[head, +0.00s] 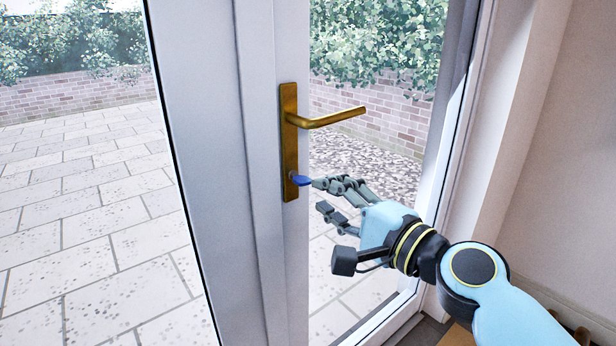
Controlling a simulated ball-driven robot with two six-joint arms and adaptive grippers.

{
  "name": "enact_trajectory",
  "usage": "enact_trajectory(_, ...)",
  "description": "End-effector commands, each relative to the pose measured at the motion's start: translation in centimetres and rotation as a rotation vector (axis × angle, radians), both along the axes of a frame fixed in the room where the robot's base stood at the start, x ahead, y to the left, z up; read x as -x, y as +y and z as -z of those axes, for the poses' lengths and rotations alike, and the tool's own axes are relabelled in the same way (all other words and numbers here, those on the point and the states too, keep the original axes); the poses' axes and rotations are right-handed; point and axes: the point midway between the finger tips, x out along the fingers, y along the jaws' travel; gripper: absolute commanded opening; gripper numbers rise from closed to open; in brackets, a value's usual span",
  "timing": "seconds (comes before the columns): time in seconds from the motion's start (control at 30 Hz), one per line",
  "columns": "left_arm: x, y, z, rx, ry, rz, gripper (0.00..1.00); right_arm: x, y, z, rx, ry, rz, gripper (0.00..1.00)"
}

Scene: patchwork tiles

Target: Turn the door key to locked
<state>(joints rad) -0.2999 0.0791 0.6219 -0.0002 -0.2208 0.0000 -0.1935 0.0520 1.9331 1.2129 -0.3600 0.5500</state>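The door key has a blue head (302,181) and sits at the lower end of the brass lock plate (289,140) on the white door. The brass lever handle (335,117) above it points right, close to level. My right gripper (319,195) is just right of the key, with its fingers spread and nothing between them. Its upper fingertip is right beside the key head; I cannot tell whether they touch. The key's shaft and the keyhole are hardly visible. My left gripper is out of view.
The white door frame (210,150) runs upright through the middle, with glass panes on both sides. Through the glass are a paved patio (90,230), a brick wall (80,98) and green bushes. A plain wall (565,170) stands at the right.

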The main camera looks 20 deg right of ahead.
Motion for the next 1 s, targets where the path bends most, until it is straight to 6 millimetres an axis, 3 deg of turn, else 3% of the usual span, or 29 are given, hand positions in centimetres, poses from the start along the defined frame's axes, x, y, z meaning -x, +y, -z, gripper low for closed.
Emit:
enact_trajectory(0.1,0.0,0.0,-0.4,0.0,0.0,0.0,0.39,-2.4,0.9,-0.2,-0.003,-0.002,0.0,0.29)
enact_trajectory(0.3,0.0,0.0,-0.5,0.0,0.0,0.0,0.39,-5.0,1.9,-0.1,-0.002,0.0,-0.001,0.29)
enact_trajectory(0.7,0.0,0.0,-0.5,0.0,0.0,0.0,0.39,-5.8,2.2,0.0,0.0,0.0,-0.001,0.29)
enact_trajectory(0.9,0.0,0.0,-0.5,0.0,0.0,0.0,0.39,-5.8,2.1,0.0,0.0,0.0,-0.001,0.03)
enact_trajectory(1.0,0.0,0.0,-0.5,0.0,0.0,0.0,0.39,-5.8,2.1,0.0,0.0,0.001,-0.001,0.0)
